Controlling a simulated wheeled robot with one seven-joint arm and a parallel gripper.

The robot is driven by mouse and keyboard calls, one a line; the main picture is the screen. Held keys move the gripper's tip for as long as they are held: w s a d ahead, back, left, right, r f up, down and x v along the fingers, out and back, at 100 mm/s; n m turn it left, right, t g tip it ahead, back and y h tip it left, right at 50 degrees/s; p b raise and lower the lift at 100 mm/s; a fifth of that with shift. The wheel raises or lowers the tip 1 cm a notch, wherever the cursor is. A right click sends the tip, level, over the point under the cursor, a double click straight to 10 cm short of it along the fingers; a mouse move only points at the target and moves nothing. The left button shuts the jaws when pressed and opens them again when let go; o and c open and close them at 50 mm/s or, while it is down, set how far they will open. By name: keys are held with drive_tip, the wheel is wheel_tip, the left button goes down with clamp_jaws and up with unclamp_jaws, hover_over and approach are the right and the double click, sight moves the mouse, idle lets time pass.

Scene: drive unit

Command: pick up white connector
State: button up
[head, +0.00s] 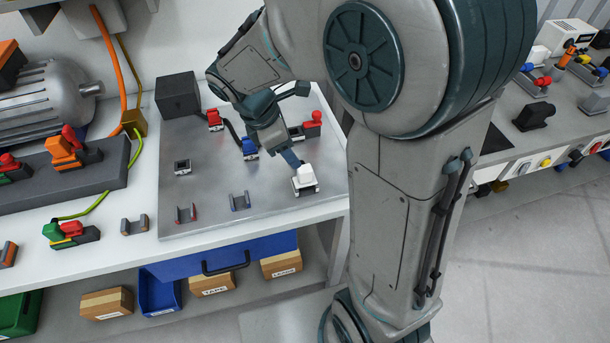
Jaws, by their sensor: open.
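The white connector (304,176) sits upright near the front right of the grey metal plate (215,170) on the bench. It has a pale base with dark edges. My gripper (294,162) reaches down from behind, with a blue-grey finger just behind the connector's upper left side. I cannot tell whether it touches the connector. The other finger is not clearly visible. The gripper is open, and the connector still rests on the plate.
A blue connector (250,148) stands left of my gripper; red connectors (312,122) (214,119) stand farther back. Empty red-edged (185,213) and blue-edged (239,201) holders lie left of the white connector. A dark box (178,95) stands at the back left. The bench's front edge is close.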

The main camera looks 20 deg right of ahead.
sight(303, 168)
drive_tip(key=x, duration=0.3)
drive_tip(key=shift+d+f, duration=0.1)
drive_tip(key=shift+f, duration=0.1)
drive_tip(key=shift+s+x, duration=0.15)
drive_tip(key=shift+x, duration=1.2)
drive_tip(key=shift+s+x, duration=0.1)
drive_tip(key=shift+x, duration=1.3)
clamp_jaws()
